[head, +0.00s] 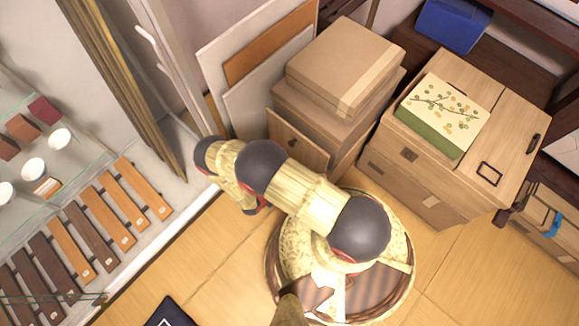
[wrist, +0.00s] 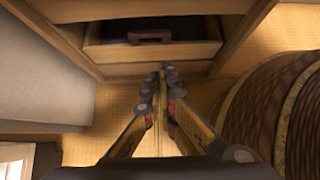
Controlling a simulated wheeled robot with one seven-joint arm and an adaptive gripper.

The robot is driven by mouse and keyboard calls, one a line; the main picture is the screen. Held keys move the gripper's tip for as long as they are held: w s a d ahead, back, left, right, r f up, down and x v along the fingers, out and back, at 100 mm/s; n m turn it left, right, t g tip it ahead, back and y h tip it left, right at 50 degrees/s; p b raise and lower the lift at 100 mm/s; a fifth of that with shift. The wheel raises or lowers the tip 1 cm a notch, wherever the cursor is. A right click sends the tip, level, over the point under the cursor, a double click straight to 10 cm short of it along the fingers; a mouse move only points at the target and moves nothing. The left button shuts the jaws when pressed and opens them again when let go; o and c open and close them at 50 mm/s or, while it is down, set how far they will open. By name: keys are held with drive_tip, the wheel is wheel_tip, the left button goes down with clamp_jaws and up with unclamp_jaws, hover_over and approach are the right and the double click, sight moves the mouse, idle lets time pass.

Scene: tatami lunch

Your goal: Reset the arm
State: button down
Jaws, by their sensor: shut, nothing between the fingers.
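My gripper (wrist: 165,82) is shut and empty in the wrist view, its fingertips together. It points toward a wooden cabinet front with a dark handle (wrist: 151,37). A gap above the tatami floor (wrist: 90,108) separates the fingers from the cabinet in the picture; the exact distance cannot be told. In the head view my arm (head: 310,205) reaches from the bottom middle up and left, bent at its dark joints. The gripper itself is hidden there behind the arm.
Cardboard boxes (head: 345,65) are stacked behind my arm. A wooden chest (head: 450,175) with a floral box (head: 443,112) stands to the right. A glass display case (head: 90,160) holds cups and wooden slats at left. Open floor (head: 465,285) shows at lower right.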

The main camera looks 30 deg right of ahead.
drive_tip(key=shift+p+v, duration=0.45)
drive_tip(key=shift+v, duration=1.5)
drive_tip(key=s+d+r+m+g+h, duration=0.2)
drive_tip(key=s+d+r, duration=0.25)
drive_tip(key=s, duration=0.25)
drive_tip(key=w+a+r+m+g+y, duration=0.2)
drive_tip(key=a+r+m, duration=0.15)
drive_tip(key=r, duration=1.05)
drive_tip(key=w+a+r+m+g+y, duration=0.15)
drive_tip(key=r+m, duration=0.25)
drive_tip(key=r, duration=0.9)
drive_tip(key=w+a+r+m+g+y, duration=0.1)
drive_tip(key=w+a+r+m+y, duration=0.2)
drive_tip(key=r, duration=1.1)
drive_tip(key=s+d+r+m+t+y, duration=0.1)
drive_tip(key=s+r+m+t, duration=0.1)
drive_tip(key=r, duration=1)
drive_tip(key=s+d+r+m+t+y+p, duration=0.1)
drive_tip(key=s+r+m+t, duration=0.2)
drive_tip(key=r, duration=0.9)
drive_tip(key=s+d+r+m+t+y, duration=0.1)
drive_tip(key=s+r+m+t+y, duration=0.1)
drive_tip(key=r, duration=1)
drive_tip(key=shift+s+d+m+t+p, duration=0.15)
drive_tip(key=shift+s+m+t+p, duration=0.2)
drive_tip(key=shift+s+m+t, duration=0.55)
